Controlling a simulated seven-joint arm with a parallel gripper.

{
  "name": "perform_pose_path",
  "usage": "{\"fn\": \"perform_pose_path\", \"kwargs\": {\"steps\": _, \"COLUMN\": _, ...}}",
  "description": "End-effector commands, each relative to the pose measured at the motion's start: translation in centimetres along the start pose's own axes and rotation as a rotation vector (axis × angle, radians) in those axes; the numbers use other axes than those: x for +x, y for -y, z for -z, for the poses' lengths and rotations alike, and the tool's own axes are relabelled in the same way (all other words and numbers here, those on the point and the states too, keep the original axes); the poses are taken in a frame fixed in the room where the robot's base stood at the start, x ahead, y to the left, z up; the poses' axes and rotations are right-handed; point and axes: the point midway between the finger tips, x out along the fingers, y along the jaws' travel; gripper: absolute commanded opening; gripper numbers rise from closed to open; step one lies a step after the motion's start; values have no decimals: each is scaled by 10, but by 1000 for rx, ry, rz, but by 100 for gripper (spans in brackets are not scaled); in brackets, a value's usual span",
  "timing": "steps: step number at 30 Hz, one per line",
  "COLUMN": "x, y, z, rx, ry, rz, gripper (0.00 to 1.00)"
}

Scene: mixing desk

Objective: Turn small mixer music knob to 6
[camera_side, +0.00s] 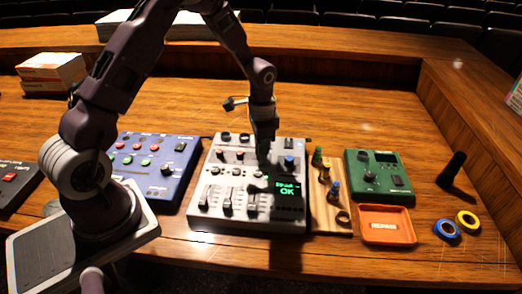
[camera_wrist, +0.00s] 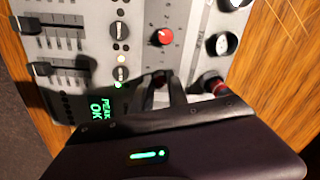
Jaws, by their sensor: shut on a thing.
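The grey mixer (camera_side: 243,221) lies flat on the desk with knobs, sliders and a lit green screen reading OK (camera_side: 287,190). My gripper (camera_side: 263,166) points down onto its upper face, just above the screen. In the wrist view my gripper (camera_wrist: 164,92) is shut on a knob of this mixer. The knob is mostly hidden between the fingers, so its pointer cannot be read. A red-capped knob (camera_wrist: 163,36) stands clear of the fingers, and another red knob (camera_wrist: 214,84) is to their right.
A blue panel (camera_side: 152,168) lies left of the mixer. A wooden strip with several coloured pegs (camera_side: 326,210), a green box (camera_side: 379,177) and an orange tray (camera_side: 386,225) are to the right. Blue tape (camera_side: 446,230) and yellow tape (camera_side: 468,221) lie farther right. The front desk edge is clear.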

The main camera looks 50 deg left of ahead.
Motion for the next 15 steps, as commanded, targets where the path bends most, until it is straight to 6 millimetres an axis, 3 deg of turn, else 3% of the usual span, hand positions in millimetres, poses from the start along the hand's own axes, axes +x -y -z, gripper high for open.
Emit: {"fn": "perform_pose_path", "kwargs": {"steps": 15, "x": 0, "y": 0, "z": -1, "rx": 144, "ry": -5, "rz": -1, "gripper": 0}}
